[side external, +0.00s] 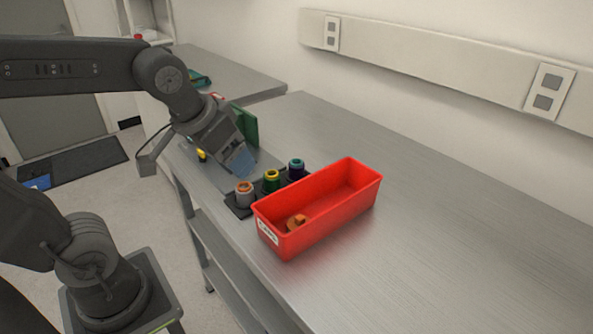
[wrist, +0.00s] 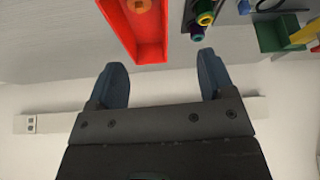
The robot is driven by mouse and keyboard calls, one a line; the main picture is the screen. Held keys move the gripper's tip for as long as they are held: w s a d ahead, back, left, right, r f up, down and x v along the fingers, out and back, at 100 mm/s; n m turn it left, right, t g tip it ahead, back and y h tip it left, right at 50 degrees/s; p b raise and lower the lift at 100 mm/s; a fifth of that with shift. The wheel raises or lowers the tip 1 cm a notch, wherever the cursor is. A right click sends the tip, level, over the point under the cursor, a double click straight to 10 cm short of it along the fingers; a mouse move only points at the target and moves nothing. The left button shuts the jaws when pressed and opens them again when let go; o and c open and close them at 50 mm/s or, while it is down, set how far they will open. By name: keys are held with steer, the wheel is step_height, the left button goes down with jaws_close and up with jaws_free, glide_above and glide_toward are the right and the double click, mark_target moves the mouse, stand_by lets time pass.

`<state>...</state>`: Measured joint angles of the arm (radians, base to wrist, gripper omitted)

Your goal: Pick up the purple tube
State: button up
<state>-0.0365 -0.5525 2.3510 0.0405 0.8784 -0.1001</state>
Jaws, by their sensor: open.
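The purple tube (side external: 296,170), dark with a teal ring on top, stands upright at the far end of a black holder (side external: 236,207), in a row with a green tube with a yellow ring (side external: 272,182) and a grey tube with an orange ring (side external: 244,195). In the wrist view the purple tube (wrist: 197,33) lies ahead of the right finger, not between the fingers. My gripper (side external: 240,163) is above and left of the row, tilted. Its two fingers (wrist: 161,60) are apart with nothing between them.
A red bin (side external: 335,213) stands right beside the tube row, with an orange-brown piece (side external: 297,223) inside. A green bin (wrist: 273,38) stands on the other side of the tubes. The grey bench is clear to the right of the red bin. A wall runs along the back.

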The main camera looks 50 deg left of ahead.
steer(key=w+a+n+y, duration=0.1)
steer(key=w+a+n, duration=0.25)
steer(key=w, duration=0.75)
steer(key=n+g, duration=0.2)
glide_toward(297, 161)
steer(key=shift+m+y, duration=0.25)
steer(key=shift+y, duration=0.15)
steer(key=x, duration=0.4)
steer(key=shift+s+d+f, duration=0.1)
steer(key=shift+d, duration=0.1)
steer(key=shift+t, duration=0.3)
steer(key=shift+x, duration=3)
steer(key=shift+s+d+f, duration=0.1)
steer(key=shift+d, duration=0.05)
steer(key=c, duration=1)
